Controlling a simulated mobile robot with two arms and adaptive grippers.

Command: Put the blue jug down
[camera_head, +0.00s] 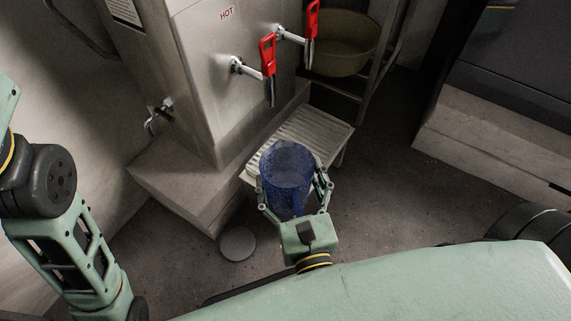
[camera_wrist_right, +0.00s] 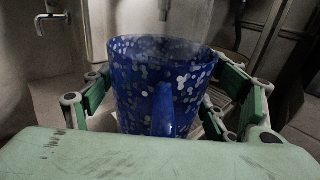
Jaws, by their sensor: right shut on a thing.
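The blue jug (camera_head: 286,172) is speckled with pale spots and upright in the head view. My right gripper (camera_head: 296,190) is shut around its sides. In the right wrist view the jug (camera_wrist_right: 160,85) fills the middle, with its handle facing the camera and a finger of the right gripper (camera_wrist_right: 165,110) on each side. The jug overlaps the near end of a ribbed drip tray (camera_head: 318,130); I cannot tell whether its base touches anything. My left arm shows at the left of the head view, but its gripper is out of view.
A steel dispenser (camera_head: 205,70) marked HOT stands behind, with two red-handled taps (camera_head: 268,62) above the tray. A brown basin (camera_head: 343,48) sits on a rack at the back. A round disc (camera_head: 238,243) lies on the floor. Floor right of the tray is clear.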

